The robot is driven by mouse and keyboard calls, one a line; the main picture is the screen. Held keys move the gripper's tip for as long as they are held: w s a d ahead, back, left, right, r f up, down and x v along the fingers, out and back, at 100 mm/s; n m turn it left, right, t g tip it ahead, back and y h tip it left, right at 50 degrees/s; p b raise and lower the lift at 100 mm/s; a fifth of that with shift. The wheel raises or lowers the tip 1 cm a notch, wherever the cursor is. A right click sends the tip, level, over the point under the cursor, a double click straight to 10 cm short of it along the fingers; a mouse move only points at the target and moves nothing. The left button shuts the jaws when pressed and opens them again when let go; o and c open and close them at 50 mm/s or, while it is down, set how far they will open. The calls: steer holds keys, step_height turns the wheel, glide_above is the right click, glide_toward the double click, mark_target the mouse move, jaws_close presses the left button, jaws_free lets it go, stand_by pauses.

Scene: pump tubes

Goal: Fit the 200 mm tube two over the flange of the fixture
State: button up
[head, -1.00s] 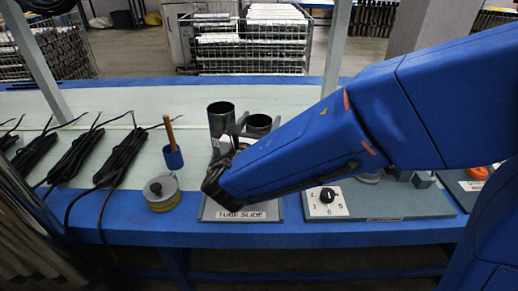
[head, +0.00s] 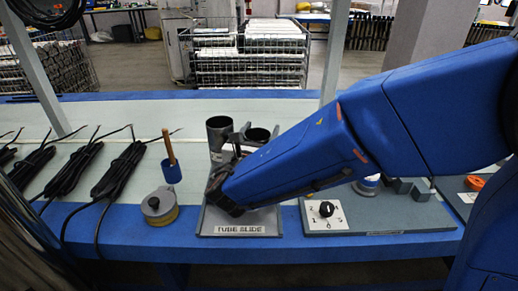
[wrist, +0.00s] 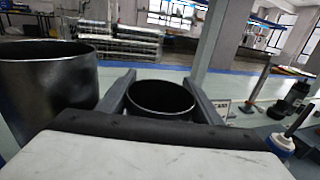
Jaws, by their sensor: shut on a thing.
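Two dark, open-topped tubes stand at the tray marked TUBE SLIDE (head: 286,222) in the head view. The left tube (head: 219,132) looks wider and taller; it also fills the left of the wrist view (wrist: 45,85). My gripper (head: 245,135) is shut on the right tube (head: 258,133). In the wrist view its two grey fingers lie on either side of this tube (wrist: 160,97). The rim is level and upright. My arm hides the lower part of the held tube, so I cannot tell whether it touches the tray. No length mark is legible. I cannot make out the flange clearly.
Right of the tray is a grey panel with a numbered dial (head: 327,208) and a white-and-blue round part (head: 368,185). Left are a round tin (head: 159,205), a blue cup with a wooden handle (head: 171,171) and black cable bundles (head: 120,168). The bench behind is clear.

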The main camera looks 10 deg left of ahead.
step_height(320, 180, up, 10)
steer(key=shift+r, duration=0.1)
stand_by(0.4)
